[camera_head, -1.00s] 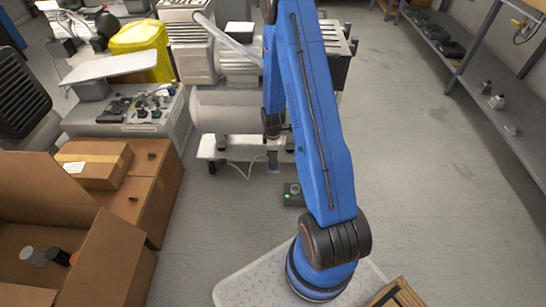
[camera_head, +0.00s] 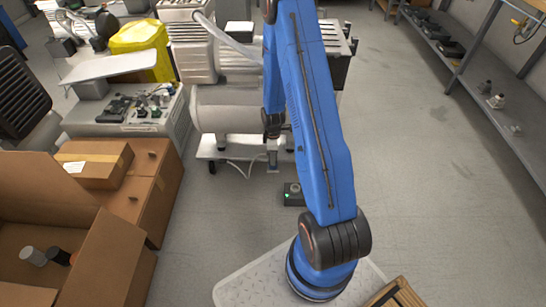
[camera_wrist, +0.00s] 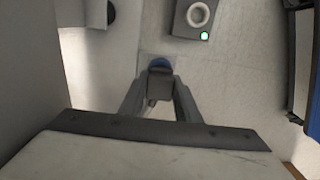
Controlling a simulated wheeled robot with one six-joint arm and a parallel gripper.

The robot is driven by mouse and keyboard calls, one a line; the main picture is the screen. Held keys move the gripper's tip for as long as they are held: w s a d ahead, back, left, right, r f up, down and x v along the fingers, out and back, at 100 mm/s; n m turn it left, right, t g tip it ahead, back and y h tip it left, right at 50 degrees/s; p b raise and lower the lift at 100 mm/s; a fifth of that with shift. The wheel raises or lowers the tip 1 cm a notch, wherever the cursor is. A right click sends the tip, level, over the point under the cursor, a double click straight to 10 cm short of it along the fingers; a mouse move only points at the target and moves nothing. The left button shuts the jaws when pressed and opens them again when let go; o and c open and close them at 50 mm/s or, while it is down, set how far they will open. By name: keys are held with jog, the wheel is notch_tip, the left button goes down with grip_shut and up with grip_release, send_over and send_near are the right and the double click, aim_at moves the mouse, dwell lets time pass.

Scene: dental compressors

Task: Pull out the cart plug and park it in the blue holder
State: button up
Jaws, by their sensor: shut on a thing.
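My gripper (camera_wrist: 160,78) is shut on a dark grey plug (camera_wrist: 160,88), which shows between the two fingers in the wrist view. A blue rounded part (camera_wrist: 160,63), which looks like the blue holder, shows just beyond the plug on a pale square plate. I cannot tell whether the plug is inside it or only above it. A dark box with a pale round socket (camera_wrist: 198,14) and a green light lies apart from the plug; it also shows on the floor in the head view (camera_head: 293,194). In the head view the arm hides most of the gripper area.
The compressor cart (camera_head: 225,150) stands behind the gripper, with a pale cord (camera_head: 240,172) hanging by its lower edge. Cardboard boxes (camera_head: 150,190) are on the left and a metal shelf (camera_head: 500,115) is on the right.

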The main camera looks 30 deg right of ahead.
jog(key=shift+f, duration=0.55)
jog(key=o, duration=0.8)
jog(key=shift+r, duration=5.55)
